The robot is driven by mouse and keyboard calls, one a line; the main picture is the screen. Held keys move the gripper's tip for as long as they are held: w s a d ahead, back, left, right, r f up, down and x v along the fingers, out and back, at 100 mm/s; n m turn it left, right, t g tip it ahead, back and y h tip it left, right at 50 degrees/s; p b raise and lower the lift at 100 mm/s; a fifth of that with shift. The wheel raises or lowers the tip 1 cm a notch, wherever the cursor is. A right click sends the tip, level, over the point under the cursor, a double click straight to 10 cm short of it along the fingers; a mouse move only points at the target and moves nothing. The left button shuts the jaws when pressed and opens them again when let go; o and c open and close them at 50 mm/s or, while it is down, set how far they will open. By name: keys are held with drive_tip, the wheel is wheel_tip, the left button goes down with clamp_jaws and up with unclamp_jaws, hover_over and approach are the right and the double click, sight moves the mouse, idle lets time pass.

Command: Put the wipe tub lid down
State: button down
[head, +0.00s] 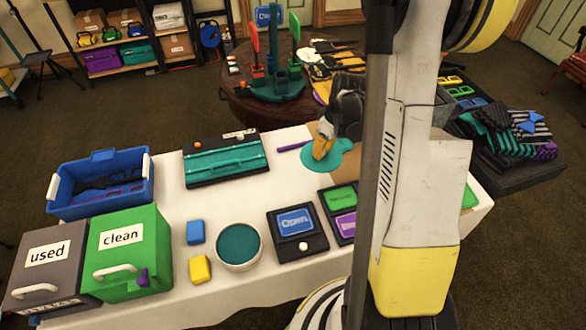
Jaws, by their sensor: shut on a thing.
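The wipe tub lid (312,165) is a flat teal disc with a small tab, over the back right part of the white table. My gripper (322,153) is shut on it from above, near its right side. I cannot tell whether the lid touches the table or hangs a little above it. The wipe tub (238,264) is round and white, with a teal inside, and stands uncovered near the front of the table. My arm hides part of the table's right side.
The white tablecloth (180,213) is bare left of the middle. A teal-and-black case (226,161), a purple stick (292,145), an "Open" sign board (298,243), blue (195,231) and yellow (200,269) blocks, a blue crate (98,208) and "used" (38,285) and "clean" (150,226) bins stand around.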

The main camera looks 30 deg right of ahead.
drive_tip(key=b, duration=0.3)
hover_over(289, 174)
drive_tip(key=s, duration=0.1)
drive_tip(key=x, duration=0.3)
drive_tip(key=s+x, duration=0.1)
drive_tip(key=x, duration=0.1)
drive_tip(key=shift+d+f, duration=0.25)
drive_tip(key=shift+f, duration=0.25)
drive_tip(key=shift+s+b+x, duration=0.2)
drive_tip(key=shift+b+x, duration=0.3)
drive_tip(key=shift+x, duration=0.45)
drive_tip(key=shift+s+b+x, duration=0.15)
drive_tip(key=shift+b+x, duration=0.35)
drive_tip(key=shift+x, duration=0.45)
drive_tip(key=shift+d+f, duration=0.1)
drive_tip(key=shift+d, duration=0.05)
drive_tip(key=shift+f, duration=0.15)
drive_tip(key=c, duration=1.5)
unclamp_jaws()
drive_tip(key=shift+o, duration=0.2)
